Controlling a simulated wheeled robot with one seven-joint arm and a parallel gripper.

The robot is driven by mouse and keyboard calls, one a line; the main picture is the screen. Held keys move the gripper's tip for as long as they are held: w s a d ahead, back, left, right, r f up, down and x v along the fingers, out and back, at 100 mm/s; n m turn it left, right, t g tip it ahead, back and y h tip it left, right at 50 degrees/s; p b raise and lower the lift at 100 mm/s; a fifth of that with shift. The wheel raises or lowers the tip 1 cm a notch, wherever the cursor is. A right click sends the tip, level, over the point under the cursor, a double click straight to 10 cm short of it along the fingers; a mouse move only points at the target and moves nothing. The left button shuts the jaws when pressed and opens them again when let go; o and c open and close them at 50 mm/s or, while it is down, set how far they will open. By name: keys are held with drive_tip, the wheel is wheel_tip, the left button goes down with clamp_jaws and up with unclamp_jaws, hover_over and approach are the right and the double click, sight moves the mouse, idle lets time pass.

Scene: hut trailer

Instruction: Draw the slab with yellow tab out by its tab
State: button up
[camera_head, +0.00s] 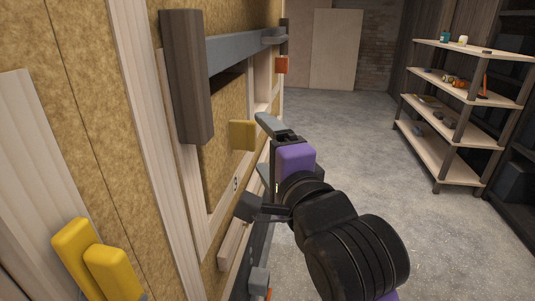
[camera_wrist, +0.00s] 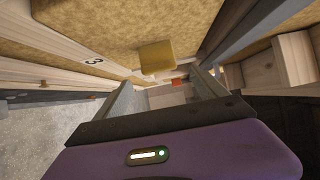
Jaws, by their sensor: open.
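The yellow tab (camera_head: 242,135) is a small block sticking out from the wall side, in the middle of the head view. It also shows in the wrist view (camera_wrist: 157,56), just beyond my fingers. Its slab (camera_head: 218,150) seems to be the tan, rough-faced panel in a pale wood frame behind it; how far in it sits is hard to tell. My gripper (camera_wrist: 165,88) is open and empty, its grey fingers spread on either side below the tab. In the head view my gripper (camera_head: 268,148) is right of the tab, apart from it.
A dark wooden post (camera_head: 187,75) and a grey rail (camera_head: 235,47) stand above the tab. An orange tab (camera_head: 282,65) lies farther along the wall. Yellow handles (camera_head: 95,262) jut out at lower left. Shelves (camera_head: 465,95) stand at right; the floor (camera_head: 350,130) between is clear.

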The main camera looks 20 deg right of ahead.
sight(256, 133)
drive_tip(key=shift+w+d+p, duration=0.15)
drive_tip(key=shift+w, duration=1.4)
drive_tip(key=shift+w+d+p, duration=0.15)
drive_tip(key=shift+w, duration=1.4)
drive_tip(key=c, duration=1.6)
drive_tip(key=shift+r, duration=0.1)
drive_tip(key=shift+s+d+p, duration=0.1)
drive_tip(key=shift+p, duration=0.2)
drive_tip(key=shift+s+d+p, duration=0.25)
drive_tip(key=shift+s+d, duration=0.45)
drive_tip(key=shift+d, duration=0.3)
drive_tip(key=shift+s+d+p, duration=0.2)
drive_tip(key=shift+s+d, duration=0.55)
drive_tip(key=shift+d, duration=0.2)
drive_tip(key=shift+s+d+p, duration=0.25)
drive_tip(key=shift+s+d, duration=0.45)
drive_tip(key=shift+d, duration=0.3)
